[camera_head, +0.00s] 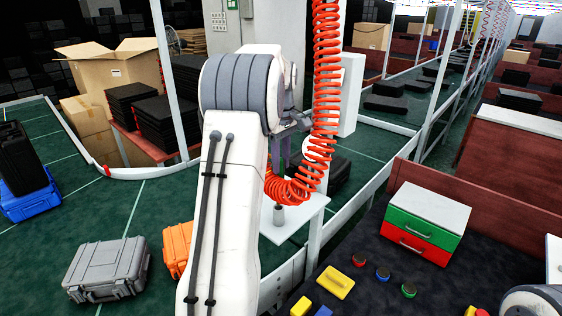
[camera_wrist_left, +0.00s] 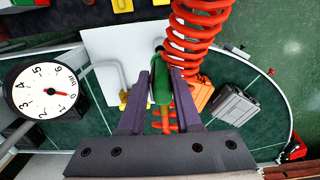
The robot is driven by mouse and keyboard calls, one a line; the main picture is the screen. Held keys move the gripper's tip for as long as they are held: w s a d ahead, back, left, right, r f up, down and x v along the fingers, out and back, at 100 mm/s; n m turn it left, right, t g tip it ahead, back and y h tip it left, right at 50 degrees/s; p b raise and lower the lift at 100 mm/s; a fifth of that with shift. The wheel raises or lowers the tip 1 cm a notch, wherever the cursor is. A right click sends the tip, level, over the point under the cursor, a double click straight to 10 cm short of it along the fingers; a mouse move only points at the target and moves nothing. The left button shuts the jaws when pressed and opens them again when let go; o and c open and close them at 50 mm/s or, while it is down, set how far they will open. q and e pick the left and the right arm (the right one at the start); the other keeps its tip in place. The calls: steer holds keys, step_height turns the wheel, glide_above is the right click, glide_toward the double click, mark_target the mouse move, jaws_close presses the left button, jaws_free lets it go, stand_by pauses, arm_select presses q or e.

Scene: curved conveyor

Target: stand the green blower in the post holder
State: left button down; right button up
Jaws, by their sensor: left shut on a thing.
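The green blower (camera_wrist_left: 162,88) shows in the left wrist view between the two purple fingers of my left gripper (camera_wrist_left: 165,76), which is shut on it. An orange coiled hose (camera_wrist_left: 195,35) runs close beside it. In the head view my left gripper (camera_head: 283,155) is partly hidden by my arm, and the blower cannot be made out there. The white plate also shows in the left wrist view (camera_wrist_left: 112,45). My right gripper is not seen.
The coiled hose (camera_head: 327,80) hangs close beside my left gripper. A white post and rail edge the green conveyor (camera_head: 130,195), which carries grey (camera_head: 108,268) and orange (camera_head: 177,248) cases. A dial gauge (camera_wrist_left: 43,91) is near in the wrist view. A drawer box (camera_head: 425,223) stands right.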

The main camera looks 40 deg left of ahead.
mark_target(281, 187)
arm_select(q)
steer(key=shift+p, duration=0.45)
stand_by(0.5)
steer(key=shift+f+b, duration=2.25)
steer(key=shift+f, duration=1.35)
steer(key=c, duration=0.5)
jaws_free()
step_height(281, 187, up, 11)
steer(key=shift+f+b, duration=0.2)
steer(key=shift+b, duration=0.65)
